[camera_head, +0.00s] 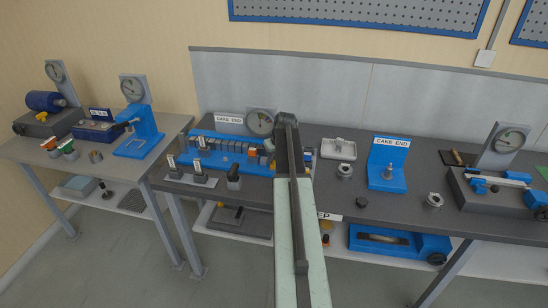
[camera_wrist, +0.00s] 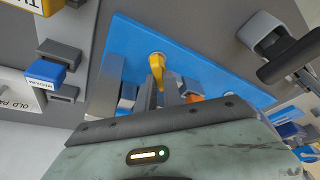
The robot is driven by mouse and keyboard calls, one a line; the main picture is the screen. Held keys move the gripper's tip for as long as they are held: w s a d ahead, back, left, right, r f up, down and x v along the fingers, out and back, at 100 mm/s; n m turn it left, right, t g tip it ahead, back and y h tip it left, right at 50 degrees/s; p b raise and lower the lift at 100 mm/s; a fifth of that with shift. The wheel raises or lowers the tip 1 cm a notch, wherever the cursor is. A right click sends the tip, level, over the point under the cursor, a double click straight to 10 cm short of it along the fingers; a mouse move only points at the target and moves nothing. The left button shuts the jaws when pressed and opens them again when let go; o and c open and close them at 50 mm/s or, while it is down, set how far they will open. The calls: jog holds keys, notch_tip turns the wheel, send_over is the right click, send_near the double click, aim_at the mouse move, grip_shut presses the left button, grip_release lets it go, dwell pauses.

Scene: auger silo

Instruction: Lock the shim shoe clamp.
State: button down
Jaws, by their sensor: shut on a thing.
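A yellow lever (camera_wrist: 157,64) stands on a blue base plate (camera_wrist: 130,40) in the wrist view. I take it for the handle of the shim shoe clamp, though no label on it can be read. My gripper (camera_wrist: 160,92) is shut on this yellow lever, with its grey fingers close on either side. The lower part of the lever is hidden by the fingers and my wrist. In the head view the blue fixture (camera_head: 205,152) lies on the middle bench, and my arm hides the gripper and the lever.
A dark handle in a grey block (camera_wrist: 262,35) is close on the right in the wrist view. A small labelled blue block (camera_wrist: 45,74) is at left. Small grey posts (camera_head: 202,166) stand before the fixture; a blue "CAKE END" stand (camera_head: 387,165) is to its right.

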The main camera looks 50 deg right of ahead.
jog(key=m, duration=0.2)
jog(key=m+h, duration=0.1)
jog(key=m, duration=0.1)
jog(key=shift+w+a+g, duration=0.15)
jog(key=shift+a+g, duration=0.05)
jog(key=shift+g, duration=0.2)
jog(key=shift+m+g+h, duration=0.6)
jog(key=shift+m, duration=1.4)
jog(key=shift+a, duration=0.1)
jog(key=c, duration=1.5)
grip_release()
jog(key=shift+w+f, duration=0.1)
jog(key=shift+w, duration=0.05)
